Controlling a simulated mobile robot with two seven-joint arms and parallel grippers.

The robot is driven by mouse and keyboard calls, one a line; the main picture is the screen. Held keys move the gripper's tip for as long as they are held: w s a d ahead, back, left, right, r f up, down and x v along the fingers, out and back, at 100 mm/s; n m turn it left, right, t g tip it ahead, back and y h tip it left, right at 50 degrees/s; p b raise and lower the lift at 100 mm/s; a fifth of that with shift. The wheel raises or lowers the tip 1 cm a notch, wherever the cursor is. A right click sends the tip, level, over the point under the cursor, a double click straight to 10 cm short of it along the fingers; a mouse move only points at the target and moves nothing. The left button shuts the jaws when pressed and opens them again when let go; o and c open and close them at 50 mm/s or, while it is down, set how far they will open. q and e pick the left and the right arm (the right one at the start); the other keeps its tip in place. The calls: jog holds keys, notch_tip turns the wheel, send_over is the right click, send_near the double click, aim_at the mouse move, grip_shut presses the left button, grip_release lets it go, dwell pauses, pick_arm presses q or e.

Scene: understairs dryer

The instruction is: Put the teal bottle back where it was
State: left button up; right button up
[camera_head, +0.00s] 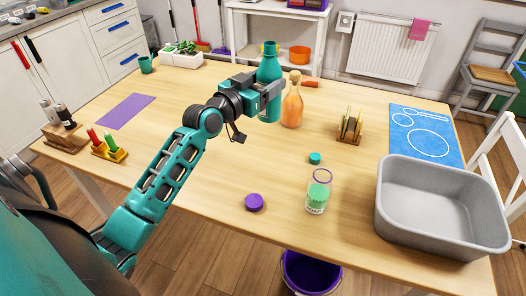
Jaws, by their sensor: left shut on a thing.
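The teal bottle (269,66) stands upright at the back middle of the table (225,163). My left gripper (268,92) is shut on the teal bottle, reaching it from the left and hiding part of its body. I cannot tell whether the bottle's base touches the table. An orange bottle (292,107) stands just to its right, very close to it. My right gripper is not in view.
A card holder (351,126), teal lid (315,158), green jar (318,192) and purple lid (254,202) are on the table. A grey tub (440,228) and blue mat (428,139) fill the right side. A purple sheet (126,111) lies left. The centre left is clear.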

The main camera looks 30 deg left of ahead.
pick_arm(q)
notch_tip(320, 180, down, 5)
jog(key=shift+f, duration=0.1)
notch_tip(320, 180, down, 13)
jog(key=b, duration=0.5)
jog(key=shift+b, duration=0.4)
jog(key=shift+f, duration=0.2)
jog(key=shift+f, duration=0.15)
jog(key=o, duration=1.4)
